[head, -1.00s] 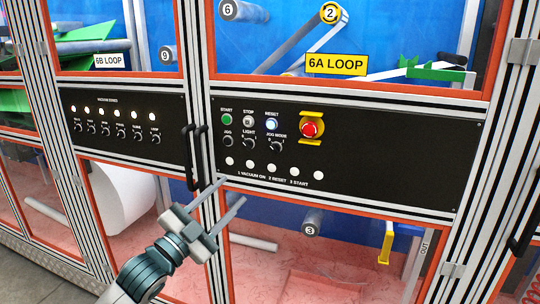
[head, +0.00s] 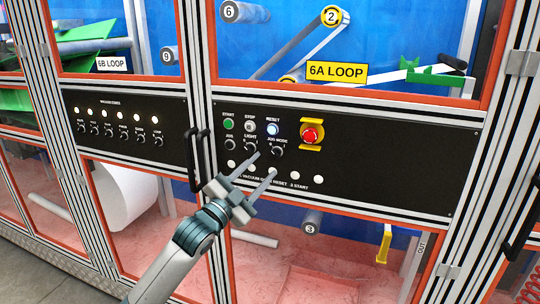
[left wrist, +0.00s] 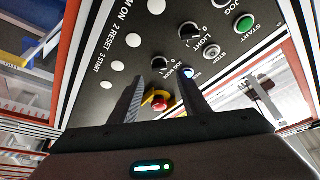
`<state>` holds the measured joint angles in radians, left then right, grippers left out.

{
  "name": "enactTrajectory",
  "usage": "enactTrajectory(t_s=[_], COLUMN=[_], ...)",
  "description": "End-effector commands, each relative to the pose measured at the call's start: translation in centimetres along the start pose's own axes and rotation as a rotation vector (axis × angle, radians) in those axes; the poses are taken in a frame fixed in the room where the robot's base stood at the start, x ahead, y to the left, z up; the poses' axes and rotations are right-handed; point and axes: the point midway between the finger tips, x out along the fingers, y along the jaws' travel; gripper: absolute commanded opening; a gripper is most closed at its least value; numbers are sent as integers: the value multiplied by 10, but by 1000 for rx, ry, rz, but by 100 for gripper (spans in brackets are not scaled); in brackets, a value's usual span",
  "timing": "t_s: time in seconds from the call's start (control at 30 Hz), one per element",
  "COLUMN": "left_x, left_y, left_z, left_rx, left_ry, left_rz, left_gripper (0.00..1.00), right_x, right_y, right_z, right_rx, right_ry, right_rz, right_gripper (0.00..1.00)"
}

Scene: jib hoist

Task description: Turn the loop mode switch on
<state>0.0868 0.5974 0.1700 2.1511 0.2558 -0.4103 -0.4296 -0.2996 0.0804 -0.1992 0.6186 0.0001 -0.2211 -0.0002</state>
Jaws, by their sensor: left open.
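A black rotary knob (head: 277,150) sits on the dark right panel under a label that reads like "JOG MODE"; I cannot make out "LOOP MODE". It also shows in the left wrist view (left wrist: 160,64), near a fingertip. My left gripper (head: 265,163) is open and empty, its two fingers pointing at the panel just below and left of this knob. I cannot tell whether they touch anything. The gripper also shows in the left wrist view (left wrist: 172,78). The "LIGHT" knob (head: 249,145) is just to the left. My right gripper is not in view.
A green start button (head: 228,124), a stop button (head: 249,127), a lit blue reset button (head: 272,129) and a red emergency stop (head: 309,135) sit close by. A left panel (head: 75,145) has several knobs under lit lamps. Black door handles (head: 198,160) stand out between the panels.

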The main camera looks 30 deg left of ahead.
Motion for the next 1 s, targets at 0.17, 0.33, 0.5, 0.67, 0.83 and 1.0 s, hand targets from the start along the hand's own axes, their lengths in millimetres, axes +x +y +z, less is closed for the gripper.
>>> enactTrajectory(t_s=[0.17, 0.33, 0.5, 0.67, 0.83, 1.0], left_x=[28, 43, 48, 48, 47, 47], left_y=[-2, 0, 0, 0, 0, 0], left_z=[-2, -1, 0, 0, 0, 0], left_rx=[-2, -1, 0, 0, 0, 0], left_ry=[1, 0, 0, 0, 0, 0], left_rz=[-1, 0, 0, 0, 0, 0], left_gripper=[42, 42, 42, 42, 23, 1], right_x=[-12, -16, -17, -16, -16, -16], right_y=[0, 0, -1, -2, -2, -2], right_z=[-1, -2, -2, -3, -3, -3], right_rx=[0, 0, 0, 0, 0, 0], right_ry=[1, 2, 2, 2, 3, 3], right_rz=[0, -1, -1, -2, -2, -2], right_gripper=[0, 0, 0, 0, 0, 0])
